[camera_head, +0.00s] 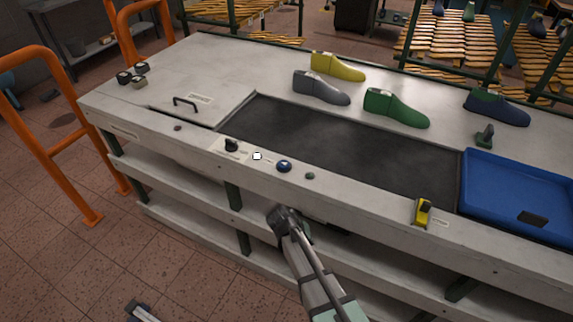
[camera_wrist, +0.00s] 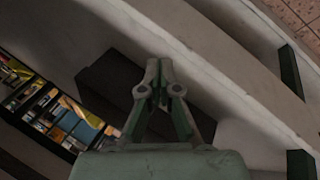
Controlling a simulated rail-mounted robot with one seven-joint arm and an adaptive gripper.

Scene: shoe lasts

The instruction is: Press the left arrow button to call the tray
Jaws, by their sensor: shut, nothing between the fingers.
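A round blue button (camera_head: 284,166) with a small pale mark sits on the front ledge of the grey bench. The mark is too small for me to read its direction. A white button (camera_head: 257,156) is just left of it, and a small dark green button (camera_head: 310,176) is to its right. The blue tray (camera_head: 515,195) stands at the right end of the dark belt. My gripper (camera_head: 283,214) is in front of the bench, below the blue button and apart from it. In the wrist view its fingers (camera_wrist: 158,65) are together and empty, with no button visible.
A black knob (camera_head: 231,145) is left of the buttons, and a yellow device (camera_head: 423,211) is farther right on the ledge. The dark belt (camera_head: 330,140) is bare. Several coloured shoe lasts stand behind it. Orange rails (camera_head: 50,100) stand at the left.

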